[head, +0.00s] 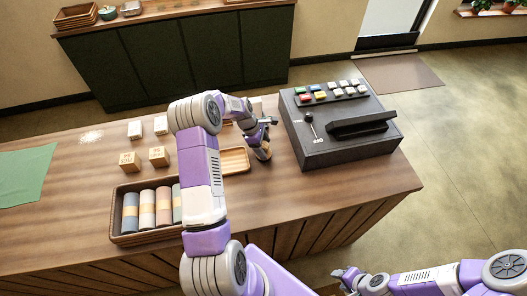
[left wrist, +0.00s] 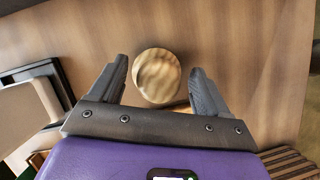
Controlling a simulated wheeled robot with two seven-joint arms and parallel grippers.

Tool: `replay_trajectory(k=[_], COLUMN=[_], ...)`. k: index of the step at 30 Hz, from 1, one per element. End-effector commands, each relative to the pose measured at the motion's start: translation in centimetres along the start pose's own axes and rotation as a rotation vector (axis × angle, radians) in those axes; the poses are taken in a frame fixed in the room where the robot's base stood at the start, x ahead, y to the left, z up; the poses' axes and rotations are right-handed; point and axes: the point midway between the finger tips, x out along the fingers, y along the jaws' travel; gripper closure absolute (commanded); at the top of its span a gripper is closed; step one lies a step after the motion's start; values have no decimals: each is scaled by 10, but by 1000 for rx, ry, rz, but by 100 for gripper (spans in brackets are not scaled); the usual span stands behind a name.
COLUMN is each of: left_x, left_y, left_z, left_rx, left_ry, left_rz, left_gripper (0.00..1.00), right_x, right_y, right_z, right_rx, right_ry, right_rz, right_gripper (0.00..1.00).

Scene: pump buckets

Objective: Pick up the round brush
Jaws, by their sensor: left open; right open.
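The round brush shows in the left wrist view as a round, light wooden top (left wrist: 157,76) with wavy grain. In the left wrist view the two dark fingers of my left gripper (left wrist: 160,72) are open, one on each side of the brush, with a gap on both sides. My right gripper (head: 347,277) is open and empty at the bottom of the head view, low in front of the counter.
A dark box (head: 340,148) with a handle-like bar and coloured blocks stands right of the brush. A light wooden tray (head: 235,160) lies just left of it. A basket (head: 118,223) holds several rolls. Small white and wooden blocks (head: 158,156) stand behind. A green cloth (head: 22,178) lies far left.

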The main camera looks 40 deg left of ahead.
Motion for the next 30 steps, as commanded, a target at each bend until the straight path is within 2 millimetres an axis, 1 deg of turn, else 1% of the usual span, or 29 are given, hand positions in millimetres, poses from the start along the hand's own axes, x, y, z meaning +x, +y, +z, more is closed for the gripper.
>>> replay_trajectory(k=[2, 3, 14, 15, 20, 23, 26, 30], left_x=[0, 0, 0, 0, -1, -5, -18, -45], left_y=[0, 0, 0, 0, 0, 1, 1, 1], left_z=[0, 0, 0, 0, 0, 2, 8, 19], left_rx=[0, 0, 0, 0, 0, 2, 2, 3], left_ry=[0, 0, 0, 0, 0, 0, 1, 1], left_rz=[0, 0, 0, 0, 0, 2, 3, 5], left_gripper=[23, 26, 81, 83, 83, 83, 83, 83], right_x=[0, 0, 0, 0, 0, 1, 2, 4], right_y=[0, 0, 0, 0, 0, 0, 1, 1], right_z=[0, 0, 0, 0, 0, 0, 0, 0], right_rx=[0, 0, 0, 0, 0, 0, 0, 0], right_ry=[0, 0, 0, 0, 0, 0, 0, 0], right_rz=[0, 0, 0, 0, 0, 0, 0, 0], right_gripper=[57, 57, 57, 57, 57, 57, 57, 57])
